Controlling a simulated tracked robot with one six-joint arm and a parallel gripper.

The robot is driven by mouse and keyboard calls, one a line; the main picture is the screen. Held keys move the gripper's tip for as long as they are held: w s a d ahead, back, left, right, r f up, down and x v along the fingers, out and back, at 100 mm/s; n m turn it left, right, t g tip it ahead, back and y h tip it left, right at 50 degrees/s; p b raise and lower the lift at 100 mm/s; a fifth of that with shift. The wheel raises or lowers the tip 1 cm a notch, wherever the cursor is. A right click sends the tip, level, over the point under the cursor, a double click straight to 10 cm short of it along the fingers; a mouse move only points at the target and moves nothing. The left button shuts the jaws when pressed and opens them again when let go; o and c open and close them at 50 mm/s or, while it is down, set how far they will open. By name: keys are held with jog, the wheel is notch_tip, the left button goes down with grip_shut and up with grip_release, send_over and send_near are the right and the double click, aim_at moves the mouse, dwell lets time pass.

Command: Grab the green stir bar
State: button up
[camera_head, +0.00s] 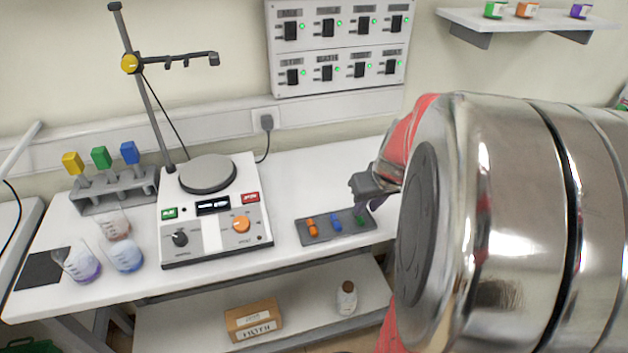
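A dark grey tray (322,239) lies on the white bench, right of the hotplate stirrer. It holds an orange stir bar (312,228), a blue stir bar (336,223) and, at its right end, the green stir bar (360,220). My gripper (357,207) is a dark shape reaching in from the right, just above the green bar. Its fingertips are small here and appear close to the bar. I cannot tell whether they touch it or how far apart they are. My large metal arm covers the right of the view.
A hotplate stirrer (230,218) with a stand (150,100) is left of the tray. Several beakers (125,257) and a grey rack (112,196) with coloured-top items stand further left. A switch panel (340,50) is on the wall. A box (253,320) and bottle (346,298) sit below.

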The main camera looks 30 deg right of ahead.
aim_at(360, 218)
jog(key=shift+x, duration=2.6)
jog(key=shift+a, duration=0.1)
grip_shut()
